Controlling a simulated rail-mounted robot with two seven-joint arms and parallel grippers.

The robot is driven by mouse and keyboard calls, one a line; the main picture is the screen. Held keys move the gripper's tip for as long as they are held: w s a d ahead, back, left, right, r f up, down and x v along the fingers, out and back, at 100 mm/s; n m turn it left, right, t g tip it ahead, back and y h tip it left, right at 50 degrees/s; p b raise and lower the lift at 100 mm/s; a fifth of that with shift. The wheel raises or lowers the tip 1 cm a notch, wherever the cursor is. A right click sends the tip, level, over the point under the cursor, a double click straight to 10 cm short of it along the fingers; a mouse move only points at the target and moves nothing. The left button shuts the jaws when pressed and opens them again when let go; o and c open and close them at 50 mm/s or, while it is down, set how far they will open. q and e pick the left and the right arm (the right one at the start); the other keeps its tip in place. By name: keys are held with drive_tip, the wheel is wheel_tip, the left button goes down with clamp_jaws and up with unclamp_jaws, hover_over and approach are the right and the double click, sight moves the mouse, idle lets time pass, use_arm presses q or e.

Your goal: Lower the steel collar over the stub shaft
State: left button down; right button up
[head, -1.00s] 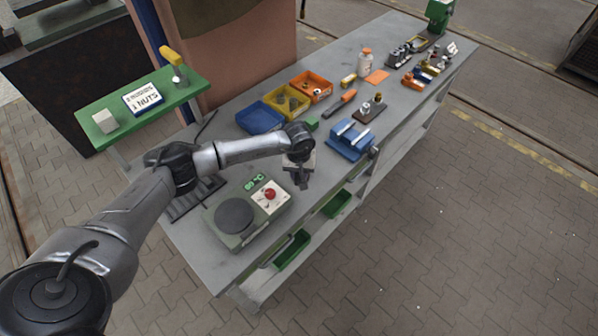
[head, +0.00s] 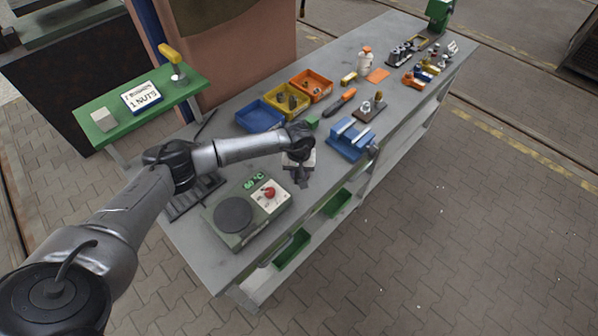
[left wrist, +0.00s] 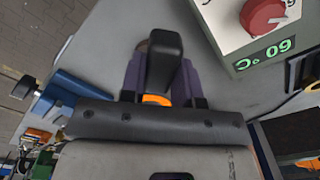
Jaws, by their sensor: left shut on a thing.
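My left gripper (head: 302,181) hangs over the bench, just right of the heater's control panel. My right gripper is not in view.
A heater (head: 248,232) with an empty dark round plate, a red knob and a green 60 °C display stands at the near end. A blue fixture (head: 348,142) stands right of the gripper. Blue, yellow and orange bins (head: 260,117) line the back. A screwdriver (head: 341,101) lies behind the fixture.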

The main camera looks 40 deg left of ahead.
use_arm(q)
drive_tip(key=shift+b, duration=0.5)
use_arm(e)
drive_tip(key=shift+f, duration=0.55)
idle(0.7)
use_arm(q)
drive_tip(key=shift+f+b, duration=3.15)
drive_tip(key=shift+f, duration=0.2)
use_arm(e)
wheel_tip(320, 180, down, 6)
use_arm(q)
drive_tip(key=c, duration=0.8)
unclamp_jaws()
drive_tip(key=shift+r, duration=0.1)
